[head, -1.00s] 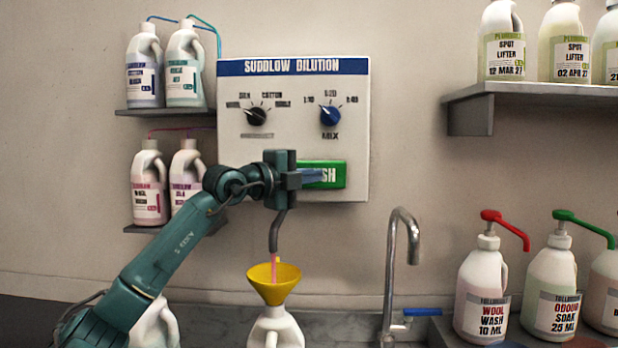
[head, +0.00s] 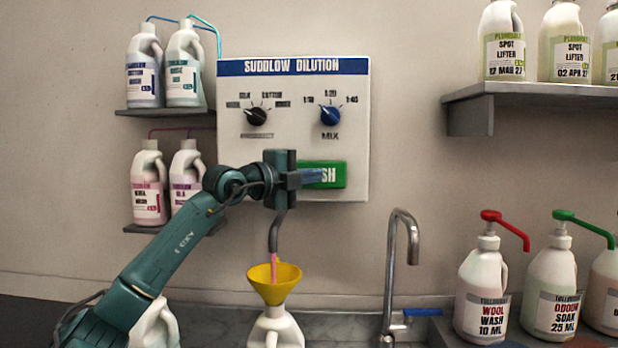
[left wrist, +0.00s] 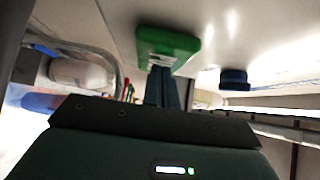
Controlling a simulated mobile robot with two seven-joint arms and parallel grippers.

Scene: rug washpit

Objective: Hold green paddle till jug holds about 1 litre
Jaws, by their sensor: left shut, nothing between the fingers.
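The green paddle (head: 334,175) is on the front of the white dilution panel (head: 290,150). My left gripper (head: 318,175) is shut and empty, its fingertips against the paddle face. In the left wrist view the closed fingers (left wrist: 162,84) meet the green paddle (left wrist: 168,46). Pinkish liquid (head: 273,267) runs from the dark spout (head: 275,235) into a yellow funnel (head: 274,291). The funnel sits in the mouth of a white jug (head: 276,332), whose lower part is cut off by the frame. The level in the jug cannot be seen. My right gripper is not in view.
A black knob (head: 256,116) and a blue knob (head: 330,115) sit above the paddle. A metal tap (head: 402,260) stands right of the jug. Pump bottles (head: 482,290) stand further right. A shelf (head: 530,93) with bottles is above them.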

